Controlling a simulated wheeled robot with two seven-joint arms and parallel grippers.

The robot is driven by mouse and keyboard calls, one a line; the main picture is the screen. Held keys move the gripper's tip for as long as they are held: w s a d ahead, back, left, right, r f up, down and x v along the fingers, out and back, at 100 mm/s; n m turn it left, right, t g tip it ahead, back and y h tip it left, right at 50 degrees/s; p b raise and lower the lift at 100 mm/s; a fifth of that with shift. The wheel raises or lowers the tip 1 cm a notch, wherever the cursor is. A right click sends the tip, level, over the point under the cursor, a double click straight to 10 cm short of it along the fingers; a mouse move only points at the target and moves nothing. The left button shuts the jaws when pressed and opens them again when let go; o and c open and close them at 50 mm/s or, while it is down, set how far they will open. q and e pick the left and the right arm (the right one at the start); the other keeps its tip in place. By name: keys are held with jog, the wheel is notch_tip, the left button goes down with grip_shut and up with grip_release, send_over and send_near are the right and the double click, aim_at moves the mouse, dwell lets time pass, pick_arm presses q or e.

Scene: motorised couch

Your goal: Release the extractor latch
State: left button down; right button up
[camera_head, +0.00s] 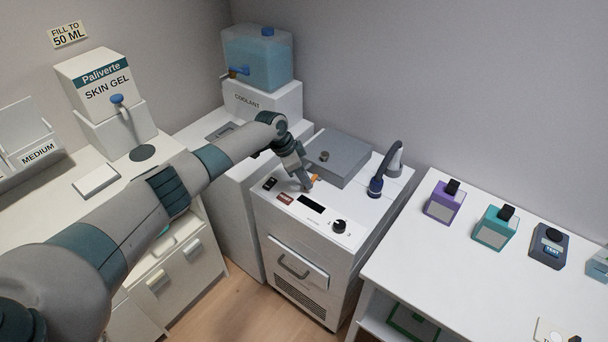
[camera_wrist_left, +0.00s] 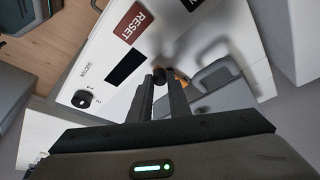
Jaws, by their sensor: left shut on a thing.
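The extractor is a white cabinet (camera_head: 318,241) with a grey lid (camera_head: 338,154) on its top. A small orange part, seemingly the extractor latch (camera_head: 314,177), shows at the lid's front edge. My left gripper (camera_head: 306,186) reaches down over the cabinet top at this part. In the left wrist view, my left gripper (camera_wrist_left: 160,88) is shut with a small dark piece (camera_wrist_left: 159,75) between its fingertips, a little orange showing beside it. The fingers hide much of the latch, so I cannot tell its exact position. My right gripper is out of view.
The cabinet top bears a dark display (camera_head: 311,203), a black knob (camera_head: 339,226) and a hose nozzle (camera_head: 377,186). A coolant tank (camera_head: 258,58) stands behind left. A white table (camera_head: 455,262) with several small devices stands right.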

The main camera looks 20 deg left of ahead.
pick_arm(q)
jog(key=n+p, duration=0.2)
jog(key=d+n+t+y+p, duration=0.1)
jog(key=n+p, duration=0.3)
jog(key=p, duration=0.1)
jog(key=shift+s+d+r+t, duration=0.1)
jog(key=shift+d+r+t, duration=0.2)
jog(key=shift+d+r, duration=0.05)
jog(key=shift+d+n+y+p, duration=0.25)
jog(key=shift+n+y+p, duration=0.35)
jog(key=shift+n+p, duration=0.15)
jog(key=shift+w+d+f+n+t+y+p, duration=0.15)
jog(key=shift+n+y+p, duration=0.2)
jog(key=shift+n, duration=0.4)
jog(key=shift+w+d+f+n+t+y+p, duration=0.15)
jog(key=shift+n+p, duration=0.25)
jog(key=shift+n, duration=0.3)
jog(key=shift+r, duration=0.1)
jog(key=c, duration=1.7)
grip_release()
jog(key=shift+o, duration=0.2)
jog(key=shift+s, duration=0.15)
